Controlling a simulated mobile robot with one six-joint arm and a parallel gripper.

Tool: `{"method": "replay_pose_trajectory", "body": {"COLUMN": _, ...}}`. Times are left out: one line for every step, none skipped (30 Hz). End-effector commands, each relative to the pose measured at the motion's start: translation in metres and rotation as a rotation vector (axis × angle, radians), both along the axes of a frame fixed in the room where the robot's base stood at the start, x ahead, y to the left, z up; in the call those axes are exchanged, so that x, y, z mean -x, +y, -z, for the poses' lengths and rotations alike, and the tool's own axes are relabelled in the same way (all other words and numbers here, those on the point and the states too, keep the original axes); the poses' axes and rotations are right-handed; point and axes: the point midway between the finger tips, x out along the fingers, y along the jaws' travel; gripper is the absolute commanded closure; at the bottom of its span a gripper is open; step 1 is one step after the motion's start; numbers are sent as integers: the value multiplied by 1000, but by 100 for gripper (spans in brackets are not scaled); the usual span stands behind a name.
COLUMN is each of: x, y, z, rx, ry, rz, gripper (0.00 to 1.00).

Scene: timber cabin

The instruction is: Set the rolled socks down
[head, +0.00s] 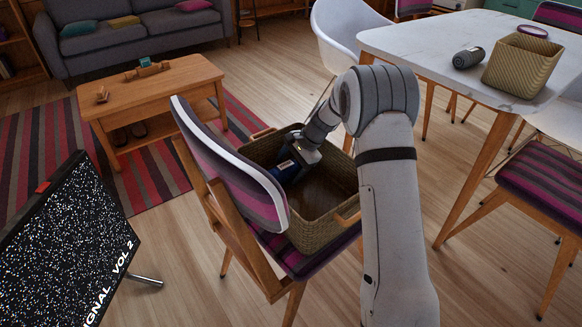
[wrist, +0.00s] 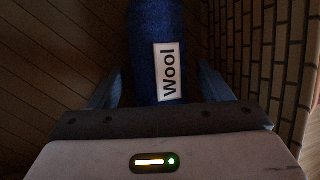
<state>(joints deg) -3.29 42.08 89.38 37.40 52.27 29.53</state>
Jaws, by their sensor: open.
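The rolled socks (head: 284,172) are a dark blue roll inside a woven basket (head: 325,229) that sits on a striped chair seat. In the wrist view the blue roll (wrist: 145,30) shows a white "Wool" label and lies between the fingers. My gripper (head: 298,163) reaches down into the basket at the roll. Its fingers (wrist: 158,85) are open, one on each side of the roll. I cannot tell whether the roll rests fully on the basket's bottom. Part of it is hidden by the gripper in the head view.
The chair's curved backrest (head: 228,160) stands close left of the basket. A white table (head: 420,42) at right holds a smaller basket (head: 522,68) and a grey roll (head: 468,57). A low wooden table (head: 150,88) stands at back left. The basket's right part is empty.

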Motion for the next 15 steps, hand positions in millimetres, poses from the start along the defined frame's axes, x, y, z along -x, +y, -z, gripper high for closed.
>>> {"method": "replay_pose_trajectory", "body": {"x": -1, "y": -3, "z": -8, "rx": -1, "ry": -2, "rz": 1, "gripper": 28}}
{"method": "replay_pose_trajectory", "body": {"x": 0, "y": -5, "z": -12, "rx": -1, "ry": -2, "rz": 1, "gripper": 28}}
{"method": "replay_pose_trajectory", "body": {"x": 0, "y": -8, "z": -19, "rx": -1, "ry": -2, "rz": 1, "gripper": 28}}
{"method": "replay_pose_trajectory", "body": {"x": 0, "y": -11, "z": -24, "rx": 0, "ry": -3, "rz": 2, "gripper": 28}}
{"method": "replay_pose_trajectory", "body": {"x": 0, "y": -14, "z": -30, "rx": 0, "ry": -4, "rz": 2, "gripper": 28}}
{"method": "replay_pose_trajectory", "body": {"x": 0, "y": -19, "z": -38, "rx": 0, "ry": -4, "rz": 2, "gripper": 28}}
{"method": "replay_pose_trajectory", "body": {"x": 0, "y": -22, "z": -45, "rx": 0, "ry": -4, "rz": 2, "gripper": 28}}
{"method": "replay_pose_trajectory", "body": {"x": 0, "y": -25, "z": -50, "rx": 0, "ry": -4, "rz": 2, "gripper": 28}}
{"method": "replay_pose_trajectory", "body": {"x": 0, "y": -30, "z": -58, "rx": 0, "ry": -4, "rz": 2, "gripper": 28}}
{"method": "replay_pose_trajectory", "body": {"x": 0, "y": -33, "z": -64, "rx": 0, "ry": -3, "rz": 2, "gripper": 28}}
{"method": "replay_pose_trajectory", "body": {"x": 0, "y": -36, "z": -69, "rx": 0, "ry": -3, "rz": 2, "gripper": 28}}
{"method": "replay_pose_trajectory", "body": {"x": 0, "y": -40, "z": -76, "rx": 0, "ry": -4, "rz": 2, "gripper": 28}}
{"method": "replay_pose_trajectory", "body": {"x": 0, "y": -42, "z": -80, "rx": 0, "ry": -4, "rz": 2, "gripper": 28}}
{"method": "replay_pose_trajectory", "body": {"x": 1, "y": -45, "z": -85, "rx": 0, "ry": -3, "rz": 0, "gripper": 28}}
{"method": "replay_pose_trajectory", "body": {"x": 1, "y": -47, "z": -89, "rx": 1, "ry": -2, "rz": 0, "gripper": 28}}
